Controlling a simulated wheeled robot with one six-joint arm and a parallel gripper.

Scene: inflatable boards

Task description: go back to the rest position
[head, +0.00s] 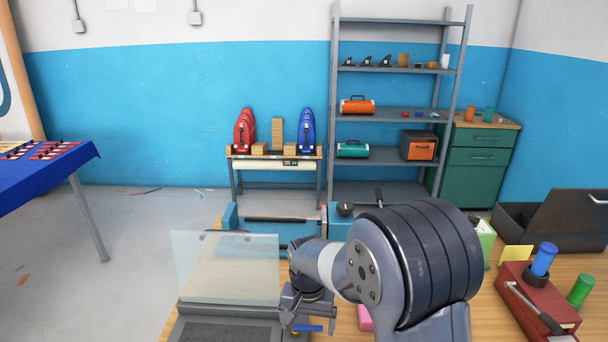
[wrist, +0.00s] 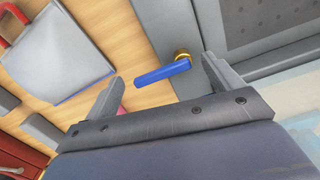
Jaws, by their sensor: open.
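My gripper (wrist: 162,70) is open, with its two grey fingers spread apart and nothing held between them. In the head view my gripper (head: 300,308) hangs low at the front of the wooden bench, partly hidden by my own arm. A blue lever (wrist: 163,73) with a brass end shows between the fingertips in the wrist view. The same blue lever (head: 308,328) shows just below the gripper in the head view. I cannot tell whether a finger touches it.
A machine with a clear raised lid (head: 228,268) stands left of the gripper. A blue machine (head: 255,243) lies behind it. A red box with a lever (head: 538,300) and a green cylinder (head: 581,291) are at right. A grey shelf (head: 398,115) stands at the back wall.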

